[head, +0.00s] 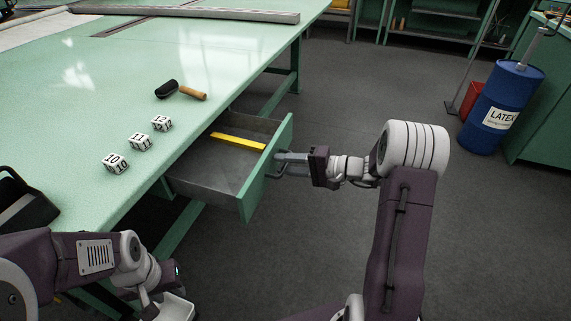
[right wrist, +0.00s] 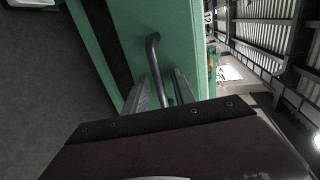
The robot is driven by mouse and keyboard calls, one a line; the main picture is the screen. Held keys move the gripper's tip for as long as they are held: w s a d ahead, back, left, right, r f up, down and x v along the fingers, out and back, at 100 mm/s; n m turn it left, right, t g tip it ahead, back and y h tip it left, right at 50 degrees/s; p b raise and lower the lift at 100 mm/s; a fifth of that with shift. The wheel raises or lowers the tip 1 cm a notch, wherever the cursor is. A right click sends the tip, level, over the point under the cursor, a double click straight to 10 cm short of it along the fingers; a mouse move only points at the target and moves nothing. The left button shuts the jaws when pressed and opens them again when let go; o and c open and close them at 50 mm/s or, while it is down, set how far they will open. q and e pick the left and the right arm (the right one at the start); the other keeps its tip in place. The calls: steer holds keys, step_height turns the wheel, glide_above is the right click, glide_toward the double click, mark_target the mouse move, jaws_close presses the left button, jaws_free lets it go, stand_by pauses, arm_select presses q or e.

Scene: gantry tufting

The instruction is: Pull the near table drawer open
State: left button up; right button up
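The near table drawer (head: 213,184) is pulled well out from under the green table (head: 60,95). Its front panel (head: 262,172) is green, its inside grey, and a yellow strip-like object (head: 238,142) lies in it. A grey bar handle (right wrist: 152,58) stands out from the drawer front. My right gripper (head: 287,158) is at this handle. In the right wrist view its two fingers (right wrist: 168,92) lie on either side of the bar, closed around it. My left gripper (head: 172,300) is low at the bottom left, away from the drawer; its fingers are not clear.
Several white number blocks (head: 140,142) and a tool with a wooden handle (head: 192,92) lie on the table. A black object (head: 27,200) stands at the left edge. A blue latex barrel (head: 502,105) stands at the right. The grey floor (head: 340,90) beyond the drawer is clear.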

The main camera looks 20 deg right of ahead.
steer(key=p+v, duration=0.2)
steer(key=v, duration=0.7)
steer(key=shift+p, duration=0.3)
